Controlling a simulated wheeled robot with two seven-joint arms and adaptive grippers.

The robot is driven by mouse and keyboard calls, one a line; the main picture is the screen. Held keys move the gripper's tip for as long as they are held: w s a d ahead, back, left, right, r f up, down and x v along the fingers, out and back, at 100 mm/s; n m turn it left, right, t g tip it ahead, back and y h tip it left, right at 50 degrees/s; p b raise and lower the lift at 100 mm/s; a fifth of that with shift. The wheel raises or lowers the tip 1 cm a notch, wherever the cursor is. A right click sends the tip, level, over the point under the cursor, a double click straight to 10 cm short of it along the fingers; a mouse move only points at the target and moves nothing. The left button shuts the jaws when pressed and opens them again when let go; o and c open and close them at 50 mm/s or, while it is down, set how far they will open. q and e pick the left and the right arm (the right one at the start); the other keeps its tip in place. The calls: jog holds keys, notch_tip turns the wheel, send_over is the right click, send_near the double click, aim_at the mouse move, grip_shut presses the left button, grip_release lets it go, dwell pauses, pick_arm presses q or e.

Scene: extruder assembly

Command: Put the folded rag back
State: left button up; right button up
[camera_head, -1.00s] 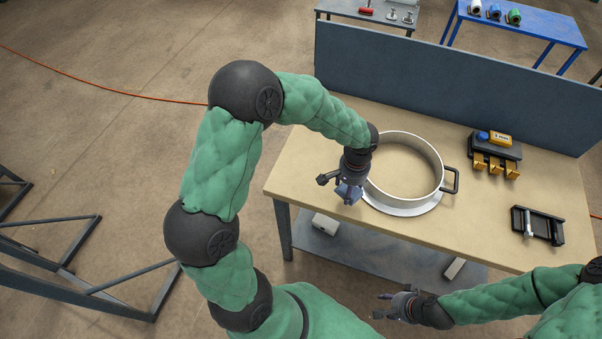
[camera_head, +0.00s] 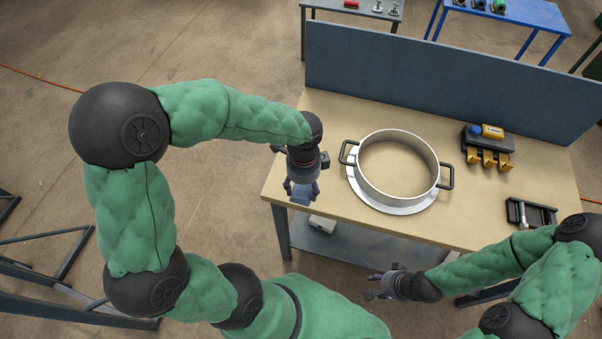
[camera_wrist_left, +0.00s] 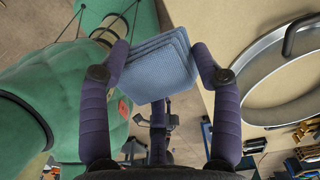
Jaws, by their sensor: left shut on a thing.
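The folded rag (camera_wrist_left: 160,70) is a blue-grey stack of cloth layers. In the left wrist view it sits between the two purple fingers of my left gripper (camera_wrist_left: 160,62), which is shut on it. In the head view my left gripper (camera_head: 301,192) hangs at the left edge of the table, with the rag (camera_head: 301,197) at its tips, partly hidden by the fingers. My right gripper (camera_head: 378,287) is in front of the table's near edge, below the tabletop in the picture. Its fingers look apart and nothing shows between them.
A metal ring with two handles (camera_head: 437,183) stands on the table (camera_head: 340,108), right of my left gripper. A black holder with yellow parts (camera_head: 488,148) and a black fixture (camera_head: 530,213) are further right. A grey panel (camera_head: 450,85) closes the back. The table's back left is bare.

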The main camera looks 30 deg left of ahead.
pick_arm(q)
jog(key=w+a+f, duration=0.2)
jog(key=w+f, duration=0.1)
jog(key=w+a+f+b, duration=0.1)
jog(key=w+a+f, duration=0.1)
jog(key=w, duration=0.1)
jog(key=w+a+f+b, duration=0.1)
jog(key=w+a+f, duration=0.1)
jog(key=w+f, duration=0.1)
jog(key=shift+w+a+f, duration=0.2)
jog(key=shift+w+f, duration=0.1)
jog(key=shift+w, duration=0.25)
jog(key=shift+w+a+f+b, duration=0.15)
jog(key=shift+w+f+b, duration=0.05)
jog(key=shift+f+b, duration=0.15)
jog(key=shift+w+a+f+b, duration=0.15)
jog(key=shift+f+b, duration=0.4)
jog(key=shift+f, duration=1.1)
jog(key=shift+f, duration=0.2)
jog(key=o, duration=1.2)
jog(key=shift+r, duration=0.1)
